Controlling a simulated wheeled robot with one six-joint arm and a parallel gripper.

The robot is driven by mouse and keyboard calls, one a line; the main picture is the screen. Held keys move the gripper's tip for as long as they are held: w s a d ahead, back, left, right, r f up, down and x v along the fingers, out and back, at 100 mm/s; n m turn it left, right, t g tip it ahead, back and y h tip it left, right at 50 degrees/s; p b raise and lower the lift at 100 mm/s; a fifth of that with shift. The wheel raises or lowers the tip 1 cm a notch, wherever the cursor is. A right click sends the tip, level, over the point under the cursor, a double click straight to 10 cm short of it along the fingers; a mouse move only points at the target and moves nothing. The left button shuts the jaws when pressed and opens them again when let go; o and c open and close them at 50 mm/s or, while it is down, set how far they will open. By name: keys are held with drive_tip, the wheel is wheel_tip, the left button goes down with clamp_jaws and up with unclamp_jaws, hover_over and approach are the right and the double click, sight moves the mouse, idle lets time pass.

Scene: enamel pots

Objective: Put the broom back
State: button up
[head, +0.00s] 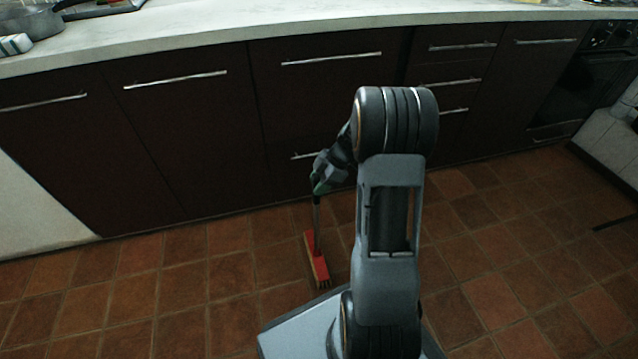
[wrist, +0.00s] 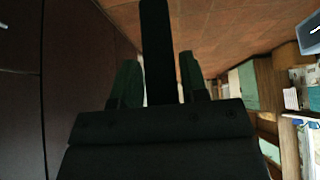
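The broom has a red head with dark bristles (head: 316,262), low over the floor tiles in the head view. I cannot tell whether the bristles touch the floor. Its dark handle rises nearly upright to my gripper (head: 320,180), which has green fingers. The upper part of the handle is hidden behind my arm in the head view. No holder for the broom is clearly visible.
Dark cabinets (head: 190,130) with metal handles stand just behind the broom under a pale worktop (head: 200,38). A pan (head: 35,22) sits at the far left. An oven (head: 590,80) is at right. Tiled floor (head: 500,250) is open to the right. Shelves (wrist: 262,85) show in the wrist view.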

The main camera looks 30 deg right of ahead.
drive_tip(key=o, duration=0.3)
drive_tip(key=shift+r+p, duration=0.3)
drive_tip(key=shift+p, duration=0.05)
drive_tip(key=p+v, duration=0.4)
drive_tip(key=v, duration=0.7)
drive_tip(key=s+a+r+m+h, duration=0.3)
drive_tip(key=s+a+m, duration=0.4)
drive_tip(key=a, duration=0.1)
drive_tip(key=s+a+r+m+t+h, duration=0.1)
drive_tip(key=s+a+r+m+h, duration=0.2)
drive_tip(key=s+a+m, duration=0.4)
drive_tip(key=shift+s+a+r+m, duration=0.3)
drive_tip(key=shift+a+r+m, duration=0.15)
drive_tip(key=shift+m, duration=0.35)
